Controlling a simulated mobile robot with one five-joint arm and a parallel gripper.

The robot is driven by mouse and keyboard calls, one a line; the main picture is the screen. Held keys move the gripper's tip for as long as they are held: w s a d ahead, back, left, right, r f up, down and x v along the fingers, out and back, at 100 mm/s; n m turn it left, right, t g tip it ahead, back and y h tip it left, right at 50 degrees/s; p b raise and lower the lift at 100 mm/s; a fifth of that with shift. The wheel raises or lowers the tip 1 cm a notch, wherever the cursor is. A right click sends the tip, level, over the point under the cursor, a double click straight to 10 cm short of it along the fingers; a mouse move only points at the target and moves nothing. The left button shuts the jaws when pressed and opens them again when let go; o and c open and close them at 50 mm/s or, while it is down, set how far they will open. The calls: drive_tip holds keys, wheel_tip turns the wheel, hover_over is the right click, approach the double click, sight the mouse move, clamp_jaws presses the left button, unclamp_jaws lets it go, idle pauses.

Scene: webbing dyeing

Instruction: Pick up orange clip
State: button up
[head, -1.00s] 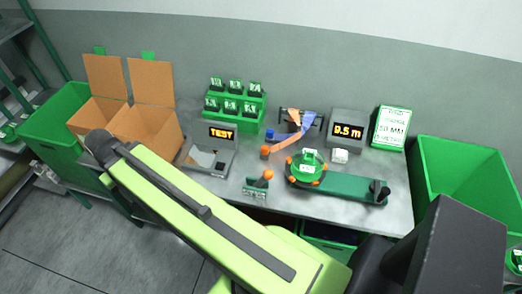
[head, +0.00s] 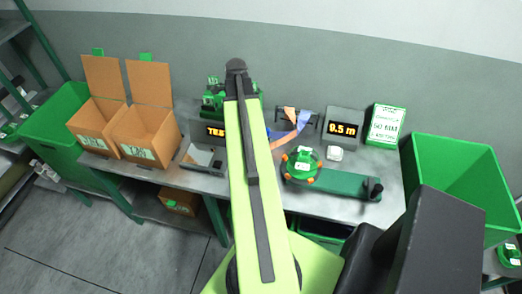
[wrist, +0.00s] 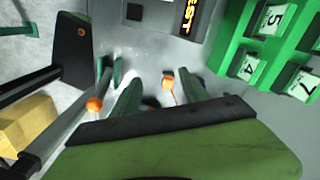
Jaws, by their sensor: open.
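In the wrist view, my gripper (wrist: 157,93) is open, with one green finger on each side. A small round orange piece (wrist: 167,83), likely the orange clip, shows between the fingers above the grey tabletop. I cannot tell how far below the fingertips it is, and no contact shows. A second orange knob (wrist: 94,104) is outside the left finger, on a dark lever with a green base. In the head view my arm hides the gripper and both orange pieces.
The grey workbench (head: 325,206) carries a green spool (head: 301,164) with orange parts around its rim, a test display (head: 216,132) and a 9.5 m display (head: 343,128). A green rack with numbered cards (wrist: 262,50) stands close on the right in the wrist view.

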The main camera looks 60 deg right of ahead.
drive_tip(key=s+d+m, duration=0.5)
drive_tip(key=s+d, duration=0.1)
drive_tip(key=f+b, duration=1.2)
drive_tip(key=shift+s+a, duration=0.1)
drive_tip(key=shift+a, duration=0.1)
drive_tip(key=f+b, duration=0.5)
drive_tip(key=shift+d+f+b, duration=0.15)
drive_tip(key=shift+d+b, duration=0.05)
drive_tip(key=shift+b, duration=0.1)
clamp_jaws()
